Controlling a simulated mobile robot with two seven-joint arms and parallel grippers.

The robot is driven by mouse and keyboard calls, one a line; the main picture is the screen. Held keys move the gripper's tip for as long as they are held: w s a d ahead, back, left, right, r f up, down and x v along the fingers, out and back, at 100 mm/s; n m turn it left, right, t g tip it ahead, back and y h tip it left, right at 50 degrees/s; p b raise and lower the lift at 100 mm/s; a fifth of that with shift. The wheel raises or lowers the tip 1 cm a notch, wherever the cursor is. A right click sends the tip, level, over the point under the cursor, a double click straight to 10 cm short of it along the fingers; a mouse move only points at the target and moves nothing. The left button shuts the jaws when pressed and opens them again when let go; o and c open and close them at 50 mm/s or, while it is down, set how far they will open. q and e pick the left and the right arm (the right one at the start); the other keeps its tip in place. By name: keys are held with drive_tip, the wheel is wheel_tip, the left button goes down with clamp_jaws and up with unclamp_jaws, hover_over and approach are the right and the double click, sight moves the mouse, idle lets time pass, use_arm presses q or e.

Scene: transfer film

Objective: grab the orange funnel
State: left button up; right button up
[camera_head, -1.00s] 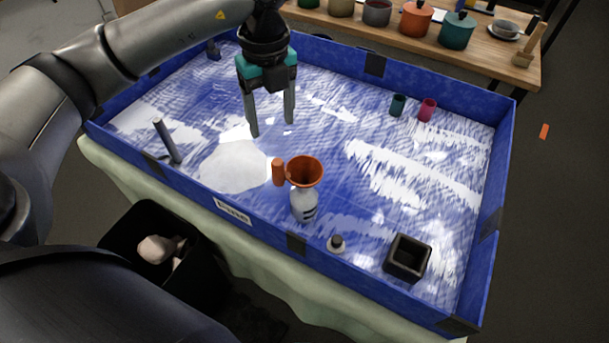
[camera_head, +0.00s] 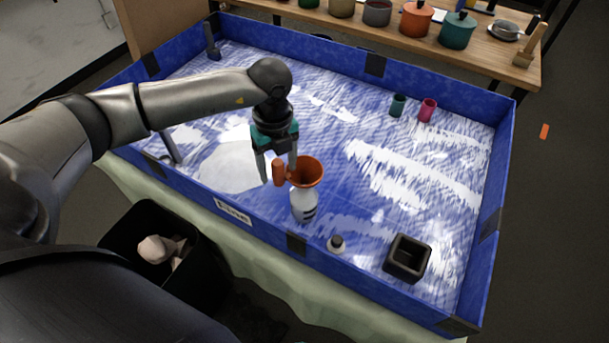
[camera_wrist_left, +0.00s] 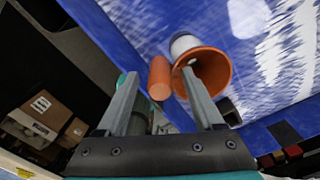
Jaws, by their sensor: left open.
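The orange funnel (camera_head: 308,172) sits in the mouth of a white bottle (camera_head: 304,203) with dark marks, inside the blue-walled tray. Its thick orange handle (camera_head: 279,172) sticks out at the left. My left gripper (camera_head: 278,180) is open and comes down at the handle, one finger on each side of it in the picture. In the left wrist view the handle (camera_wrist_left: 160,80) shows between the open fingers, and the funnel's cone (camera_wrist_left: 214,72) lies partly behind the right finger. I cannot tell whether a finger touches the funnel. My right gripper is not in view.
The blue tray wall (camera_head: 445,85) surrounds the work area. A small dark-topped bottle (camera_head: 336,245), a black square cup (camera_head: 407,258), a teal cup (camera_head: 398,105) and a pink cup (camera_head: 428,110) stand inside. A black bin (camera_head: 200,285) is outside in front. A wooden shelf with pots is behind.

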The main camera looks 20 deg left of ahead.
use_arm(q)
drive_tip(key=shift+c, duration=0.4)
clamp_jaws()
idle(1.0)
